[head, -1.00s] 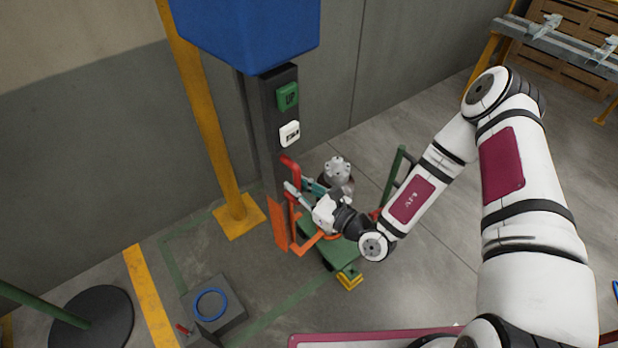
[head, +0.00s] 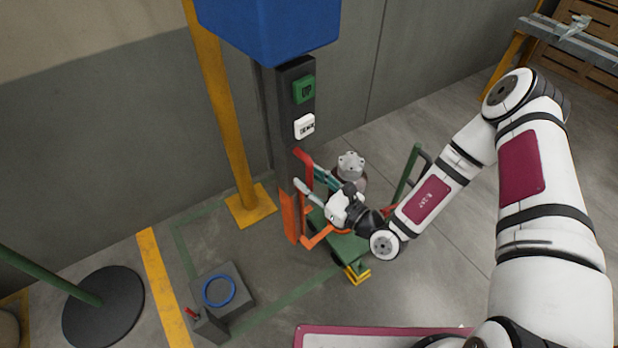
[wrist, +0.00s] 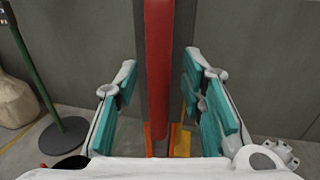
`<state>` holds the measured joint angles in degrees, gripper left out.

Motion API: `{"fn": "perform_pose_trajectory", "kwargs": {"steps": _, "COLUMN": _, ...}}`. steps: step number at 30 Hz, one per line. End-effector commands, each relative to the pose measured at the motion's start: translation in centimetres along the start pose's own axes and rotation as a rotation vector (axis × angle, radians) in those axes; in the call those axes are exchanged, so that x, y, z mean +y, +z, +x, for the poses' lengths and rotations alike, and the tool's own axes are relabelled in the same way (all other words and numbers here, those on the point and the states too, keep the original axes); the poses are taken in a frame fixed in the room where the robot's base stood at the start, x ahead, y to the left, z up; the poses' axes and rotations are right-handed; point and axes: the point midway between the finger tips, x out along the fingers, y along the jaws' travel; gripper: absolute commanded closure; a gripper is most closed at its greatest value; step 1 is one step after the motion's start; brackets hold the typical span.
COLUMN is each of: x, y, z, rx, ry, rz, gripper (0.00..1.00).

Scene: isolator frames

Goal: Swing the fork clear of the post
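The post (head: 287,125) is a dark upright column below a blue housing. The red and orange fork (head: 290,217) is low on the post's front, with an orange part sticking out towards my side. Its red upright bar (head: 305,168) shows between my fingers. My gripper (head: 312,183) is at this bar, in front of the post. In the wrist view, the red bar (wrist: 159,70) runs between the teal finger pads of my gripper (wrist: 160,95), with a gap on both sides. The fingers are open.
A green cart (head: 345,247) with a grey metal part (head: 350,165) stands close right of the fork. A yellow pole (head: 225,110) stands left of the post. A grey block with a blue ring (head: 219,291) is on the floor at lower left. Floor between is clear.

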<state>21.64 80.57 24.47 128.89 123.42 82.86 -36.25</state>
Motion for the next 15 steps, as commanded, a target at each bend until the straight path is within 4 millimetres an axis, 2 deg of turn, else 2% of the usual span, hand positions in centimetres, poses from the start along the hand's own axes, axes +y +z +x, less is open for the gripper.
{"fn": "perform_pose_trajectory", "kwargs": {"steps": 15, "x": -0.1, "y": 0.0, "z": -9.3, "rx": 0.001, "ry": -0.002, "rz": 0.001, "gripper": 0.64}}
